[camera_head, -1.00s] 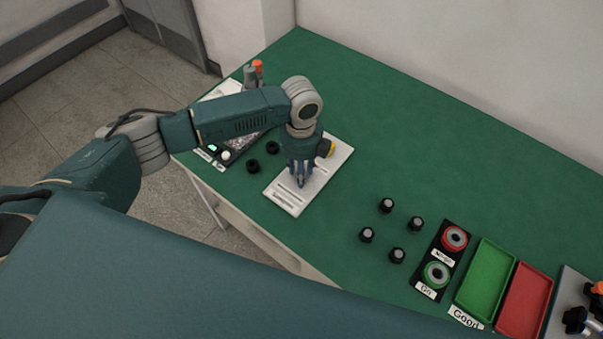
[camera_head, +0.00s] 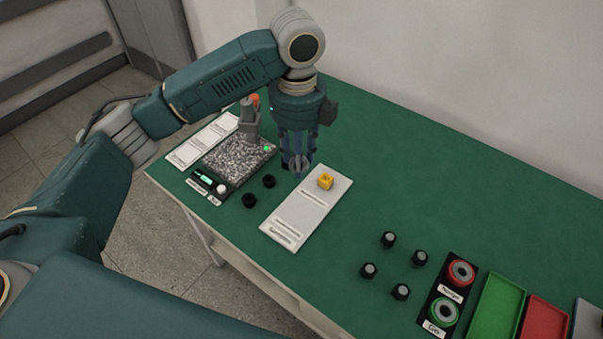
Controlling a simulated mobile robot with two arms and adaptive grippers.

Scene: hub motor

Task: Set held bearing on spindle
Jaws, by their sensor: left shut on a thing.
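My left gripper (camera_head: 297,172) points down above the far left edge of the white plate (camera_head: 298,212). It is shut on a small greyish piece between its fingertips, apparently the bearing; the fingers hide most of it. It seems to be in the air, apart from the plate. I cannot tell for certain which part is the spindle. A grey upright part with an orange top (camera_head: 249,121) stands at the speckled grey device (camera_head: 237,157), left of the gripper. My right gripper is not in view.
Two black rings (camera_head: 249,200) lie beside the device. Several black pegs (camera_head: 389,239), two ring gauges (camera_head: 445,311), a green tray (camera_head: 497,302) and a red tray (camera_head: 545,319) are at right. The green table's (camera_head: 430,180) back right is clear.

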